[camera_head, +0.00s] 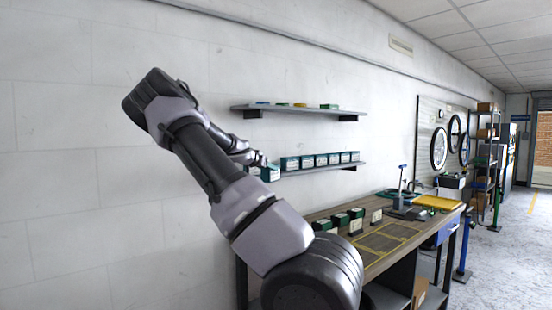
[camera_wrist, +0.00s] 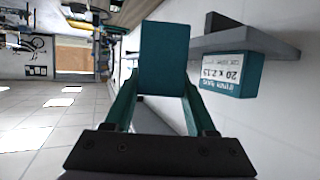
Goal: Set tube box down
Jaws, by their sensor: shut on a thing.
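My gripper (camera_wrist: 158,98) is shut on a teal tube box (camera_wrist: 163,58), held between the fingertips. The wrist view is upside down. The held box is in the air beside the shelf, apart from it. In the head view, a teal and white box (camera_head: 270,173) at my arm's end, by the left end of the lower shelf (camera_head: 320,168), appears to be the held one; my fingers are too small to make out there. Another teal box (camera_wrist: 227,75), labelled 20 x 2.15, stands on that shelf, which also shows in the wrist view (camera_wrist: 215,42).
A row of several teal boxes (camera_head: 320,160) stands on the lower shelf. An upper shelf (camera_head: 300,110) holds small items. On the workbench (camera_head: 345,245) stand dark green-topped boxes (camera_head: 340,220) and small cards, beside bare yellow-outlined areas (camera_head: 385,240). A yellow tray (camera_head: 438,202) lies farther back.

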